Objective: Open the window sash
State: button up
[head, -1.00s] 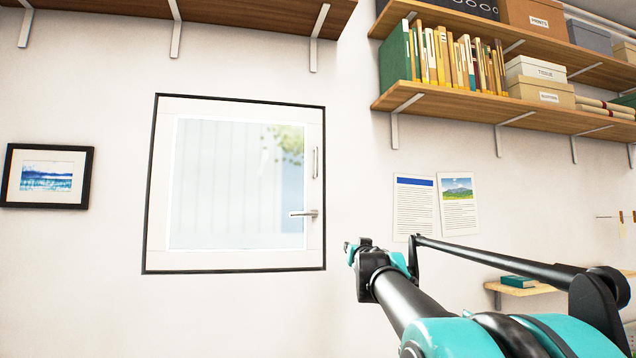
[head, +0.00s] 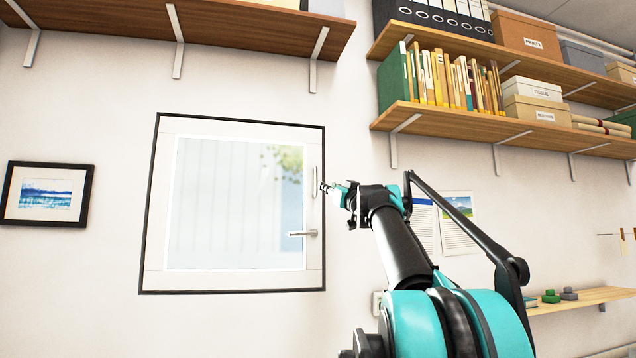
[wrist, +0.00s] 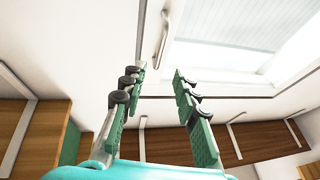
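The window sash (head: 165,200) is a white frame with a pale pane, set flush in a dark surround on the wall. Its silver lever handle (head: 303,233) lies horizontal, pointing left, at the lower right. A slim vertical pull bar (head: 314,182) is above it on the right side. My gripper (head: 326,187) is just right of the pull bar in the head view. In the wrist view my gripper (wrist: 160,72) is open with nothing between its fingers. The pull bar (wrist: 163,38) appears beyond the fingertips. I see no clear contact.
A wooden shelf (head: 200,22) is above the window. A long shelf (head: 500,130) with books and boxes is at the upper right. A framed print (head: 46,193) hangs left of the window. Papers (head: 458,222) are on the wall behind my arm. The wall below the window is clear.

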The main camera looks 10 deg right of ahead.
jog(key=x, duration=1)
grip_shut()
dwell(0.4)
